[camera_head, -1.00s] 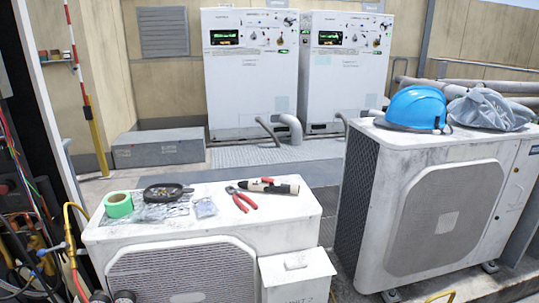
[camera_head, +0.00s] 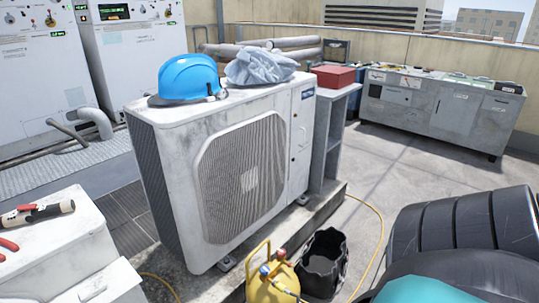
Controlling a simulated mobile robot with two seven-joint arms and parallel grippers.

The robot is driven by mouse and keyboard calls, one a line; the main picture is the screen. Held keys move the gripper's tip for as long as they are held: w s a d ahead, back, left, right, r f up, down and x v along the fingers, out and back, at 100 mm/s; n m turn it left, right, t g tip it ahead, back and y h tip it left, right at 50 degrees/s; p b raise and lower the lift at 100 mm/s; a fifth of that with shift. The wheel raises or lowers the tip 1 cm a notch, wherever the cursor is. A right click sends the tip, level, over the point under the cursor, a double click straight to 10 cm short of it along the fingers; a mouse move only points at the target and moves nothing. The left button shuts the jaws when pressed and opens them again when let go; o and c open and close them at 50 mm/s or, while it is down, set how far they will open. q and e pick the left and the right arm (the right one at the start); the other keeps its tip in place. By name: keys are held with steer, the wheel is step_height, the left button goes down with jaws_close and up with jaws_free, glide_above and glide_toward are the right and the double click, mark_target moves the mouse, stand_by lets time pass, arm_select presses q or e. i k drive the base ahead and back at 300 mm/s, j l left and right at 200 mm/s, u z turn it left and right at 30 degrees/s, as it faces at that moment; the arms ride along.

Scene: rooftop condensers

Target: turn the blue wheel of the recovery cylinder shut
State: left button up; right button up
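The yellow recovery cylinder (camera_head: 262,288) stands at the bottom middle, in front of the large condenser, and the frame's lower edge cuts it off. A yellow handle frame (camera_head: 249,262) rises from its top. The small blue wheel (camera_head: 265,271) sits at its top, just right of the handle, with a red wheel (camera_head: 281,254) above and to its right. How far the blue wheel is turned cannot be told.
A black bucket (camera_head: 324,262) stands close right of the cylinder. A yellow hose (camera_head: 378,222) runs along the floor. The large condenser (camera_head: 170,200) carries a blue helmet (camera_head: 187,78) and a grey cloth (camera_head: 258,66). The floor toward the grey bench (camera_head: 448,112) is open.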

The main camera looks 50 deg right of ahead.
mark_target(264, 271)
steer(key=l, duration=1.55)
